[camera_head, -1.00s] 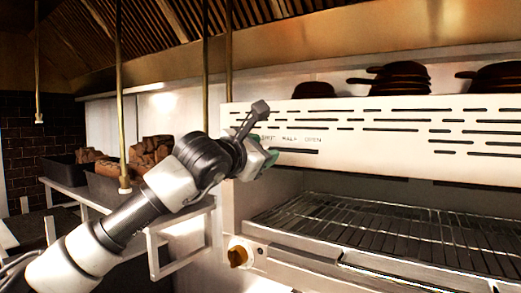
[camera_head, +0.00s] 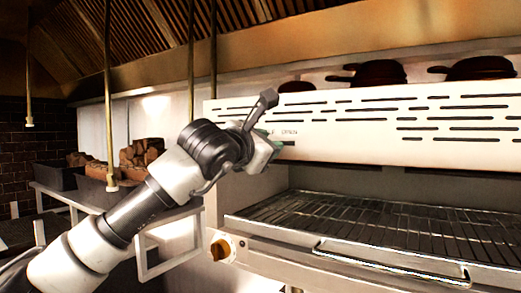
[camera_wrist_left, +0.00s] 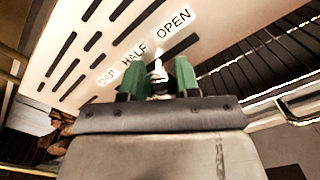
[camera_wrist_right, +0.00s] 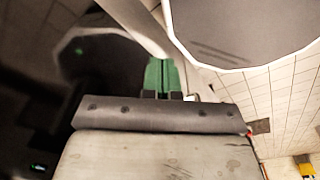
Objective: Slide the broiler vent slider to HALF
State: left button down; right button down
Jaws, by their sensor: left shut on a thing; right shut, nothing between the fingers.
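The white broiler panel (camera_head: 360,125) carries printed SHUT, HALF and OPEN labels above a slot. My left gripper (camera_head: 272,150) is at the panel's lower left and covers part of the labels; the slider is hidden there. In the left wrist view its green fingers (camera_wrist_left: 158,82) are shut on the pale slider knob (camera_wrist_left: 158,70). The knob is near the HALF label (camera_wrist_left: 133,56), seemingly a little toward the OPEN label (camera_wrist_left: 173,28), though the slant makes this hard to judge. My right gripper (camera_wrist_right: 162,76) is shut and empty, away from the panel.
Dark pans (camera_head: 380,72) stand on top. A side shelf (camera_head: 70,196) holds trays at left, with hanging brass rods (camera_head: 108,100) nearby.

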pick_arm(q)
jog(key=shift+w+a+r, duration=0.1)
jog(key=shift+w+a, duration=0.15)
jog(key=shift+a, duration=0.15)
jog(key=c, duration=1.1)
grip_release()
jog(key=shift+w+a, duration=0.25)
jog(key=shift+a, duration=0.1)
jog(key=shift+o, duration=1.2)
jog(key=shift+w+a, duration=0.15)
jog(key=shift+o, duration=0.3)
jog(key=shift+s+d, duration=0.35)
jog(key=shift+s, duration=0.05)
jog(key=b+v, duration=0.5)
jog(key=v, duration=0.5)
jog(key=shift+s+a+b, duration=0.25)
jog(key=shift+a+b, duration=0.05)
jog(key=shift+b, duration=0.1)
pick_arm(e)
jog(key=f, duration=0.5)
jog(key=shift+w+a+f, duration=0.2)
jog(key=shift+a+f, duration=0.1)
